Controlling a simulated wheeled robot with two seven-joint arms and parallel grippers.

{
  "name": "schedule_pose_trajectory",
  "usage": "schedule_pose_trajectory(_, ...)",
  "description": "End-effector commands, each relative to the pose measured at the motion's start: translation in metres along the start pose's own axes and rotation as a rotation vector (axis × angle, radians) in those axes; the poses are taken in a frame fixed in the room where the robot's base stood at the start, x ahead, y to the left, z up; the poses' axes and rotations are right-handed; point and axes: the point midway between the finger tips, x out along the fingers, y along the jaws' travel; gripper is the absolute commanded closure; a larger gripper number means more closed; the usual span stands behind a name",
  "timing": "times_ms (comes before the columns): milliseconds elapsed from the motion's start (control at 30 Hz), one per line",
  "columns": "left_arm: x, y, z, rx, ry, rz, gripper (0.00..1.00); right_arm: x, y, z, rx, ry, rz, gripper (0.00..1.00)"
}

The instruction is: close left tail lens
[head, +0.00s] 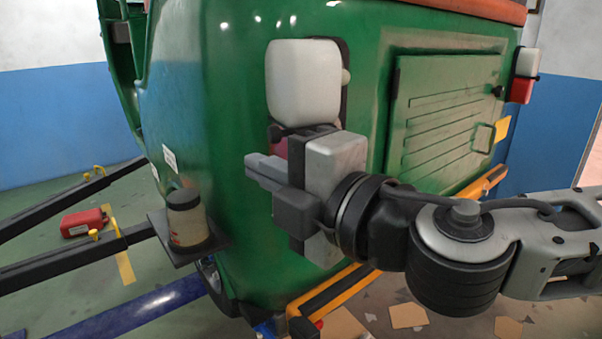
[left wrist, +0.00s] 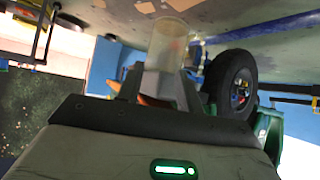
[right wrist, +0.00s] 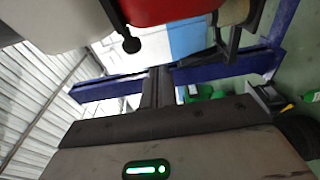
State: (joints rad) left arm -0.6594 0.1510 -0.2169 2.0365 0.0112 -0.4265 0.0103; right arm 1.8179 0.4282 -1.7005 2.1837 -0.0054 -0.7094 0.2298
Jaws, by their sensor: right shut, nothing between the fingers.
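The left tail lens (head: 303,82) is white above and red below. It stands out from the green rear corner, with a dark recess showing along its right side. My right gripper (head: 262,172) is shut and empty just below the white part, and hides most of the red part; I cannot tell whether it touches the lens. In the right wrist view the red part (right wrist: 170,8) is above my shut fingers (right wrist: 156,82), beside a black knob. My left gripper (left wrist: 158,85) shows only in the left wrist view, with a clear cylinder (left wrist: 169,42) at its fingers; its grip is unclear.
The green rickshaw body (head: 220,110) fills the middle. A jar (head: 187,217) stands on a dark bracket at its lower left. A closed rear hatch (head: 445,115) and another tail lamp (head: 525,75) are to the right. Dark lift arms (head: 70,205) reach in from the left.

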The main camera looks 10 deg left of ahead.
Motion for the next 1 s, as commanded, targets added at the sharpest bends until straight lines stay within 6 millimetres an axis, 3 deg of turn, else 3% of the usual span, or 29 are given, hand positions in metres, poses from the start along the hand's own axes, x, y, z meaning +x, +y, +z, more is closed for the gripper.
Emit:
schedule_pose_trajectory(33,-0.002,0.000,-0.002,-0.003,0.001,-0.001,0.64,0.008,0.001,-0.001,-0.002,0.001,-0.001,1.00)
schedule_pose_trajectory(333,-0.003,0.000,0.000,-0.011,-0.014,-0.007,0.64,-0.007,0.001,0.034,0.000,-0.003,0.001,1.00)
schedule_pose_trajectory(1000,-0.003,-0.002,0.001,-0.006,-0.013,-0.008,0.64,-0.012,-0.001,0.043,0.003,0.028,0.000,1.00)
